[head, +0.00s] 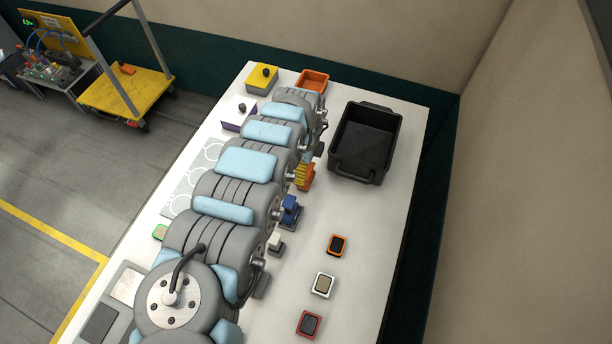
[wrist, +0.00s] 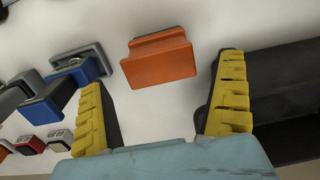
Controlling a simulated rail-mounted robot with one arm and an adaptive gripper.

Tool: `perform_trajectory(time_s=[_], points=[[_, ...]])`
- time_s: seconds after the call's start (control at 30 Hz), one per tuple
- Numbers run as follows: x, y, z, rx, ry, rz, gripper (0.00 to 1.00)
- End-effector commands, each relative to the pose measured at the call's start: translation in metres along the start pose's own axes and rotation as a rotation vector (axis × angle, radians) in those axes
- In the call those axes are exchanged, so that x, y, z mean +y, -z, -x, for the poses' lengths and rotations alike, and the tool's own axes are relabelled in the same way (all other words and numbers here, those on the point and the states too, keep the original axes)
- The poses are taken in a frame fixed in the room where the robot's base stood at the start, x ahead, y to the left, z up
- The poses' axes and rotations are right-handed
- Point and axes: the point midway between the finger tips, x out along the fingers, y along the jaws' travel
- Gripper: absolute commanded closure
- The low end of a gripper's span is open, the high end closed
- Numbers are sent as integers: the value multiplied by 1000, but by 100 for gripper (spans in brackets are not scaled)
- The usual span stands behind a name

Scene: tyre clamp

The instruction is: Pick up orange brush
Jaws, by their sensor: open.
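The orange brush (wrist: 158,57) shows in the wrist view as an orange block with a ridged top, on the pale table. My gripper (wrist: 162,76) is open, with a yellow ribbed finger on each side of the picture. The brush lies between and a little beyond the fingertips, with clear room on both sides, and nothing is held. In the head view, orange and yellow show at the arm's right edge (head: 304,177); I cannot clearly separate brush from finger there.
A blue brush-like piece (wrist: 78,80) stands left of the orange one; it also shows in the head view (head: 290,210). A black bin (head: 338,172) stands to the right. Several small framed blocks (head: 323,284) lie on the table's near right. An orange tray (head: 312,80) is at the far end.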

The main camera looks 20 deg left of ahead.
Motion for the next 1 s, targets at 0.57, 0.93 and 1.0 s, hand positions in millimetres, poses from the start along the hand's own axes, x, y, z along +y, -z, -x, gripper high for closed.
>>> perform_trajectory(time_s=[0.57,0.93,1.0], points=[[1,-1,-29,-1,-1,0,0],[1,-1,-29,-1,0,0,64],[1,-1,-28,-1,0,0,64]])
